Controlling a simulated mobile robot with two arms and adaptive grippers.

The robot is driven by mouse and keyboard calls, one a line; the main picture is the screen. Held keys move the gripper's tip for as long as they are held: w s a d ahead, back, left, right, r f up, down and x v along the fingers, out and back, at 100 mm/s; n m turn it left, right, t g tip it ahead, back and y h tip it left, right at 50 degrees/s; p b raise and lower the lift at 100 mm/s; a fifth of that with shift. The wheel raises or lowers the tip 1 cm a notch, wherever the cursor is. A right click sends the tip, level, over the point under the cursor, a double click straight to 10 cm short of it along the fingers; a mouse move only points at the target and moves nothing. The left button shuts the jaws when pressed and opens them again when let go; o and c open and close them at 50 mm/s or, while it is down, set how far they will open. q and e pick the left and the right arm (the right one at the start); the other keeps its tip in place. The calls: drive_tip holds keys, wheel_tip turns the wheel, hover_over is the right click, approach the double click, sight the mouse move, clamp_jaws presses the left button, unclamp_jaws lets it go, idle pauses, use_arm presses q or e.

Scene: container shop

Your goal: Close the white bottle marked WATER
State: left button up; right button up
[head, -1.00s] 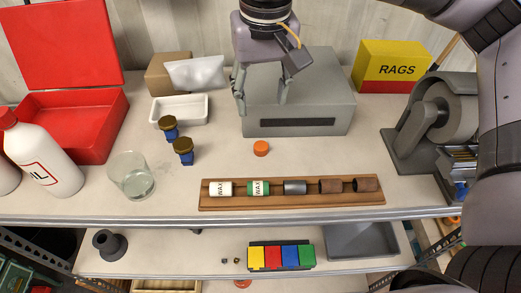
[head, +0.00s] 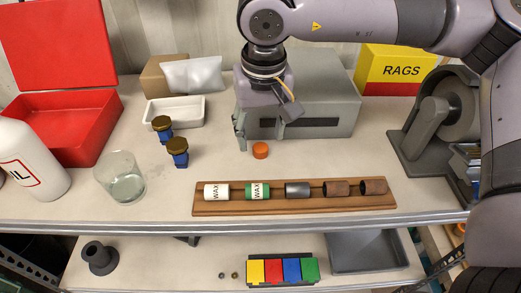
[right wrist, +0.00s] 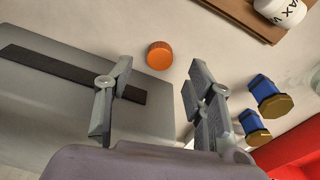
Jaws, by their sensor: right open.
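An orange cap (head: 260,150) lies on the worktop in front of the grey metal box. It also shows in the right wrist view (right wrist: 159,55), just beyond the gap between the fingertips. My right gripper (head: 259,136) is open and empty, close above and behind the cap, fingers pointing down. A sliver of another white thing is at the left edge. No label reading WATER can be read. My left gripper is not in view.
A wooden rack (head: 300,207) with several small cylinders lies in front of the cap. The grey box (head: 340,105) stands behind my right gripper. A glass beaker (head: 121,178) and two blue pieces with brown tops (head: 177,152) stand left.

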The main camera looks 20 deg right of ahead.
sight(261, 147)
drive_tip(key=f, duration=0.1)
drive_tip(key=f+b, duration=0.1)
drive_tip(key=f, duration=0.1)
drive_tip(key=shift+w+f, duration=0.2)
drive_tip(key=shift+f, duration=0.1)
drive_tip(key=shift+s, duration=0.1)
drive_tip(key=shift+c, duration=0.3)
drive_tip(key=c, duration=0.7)
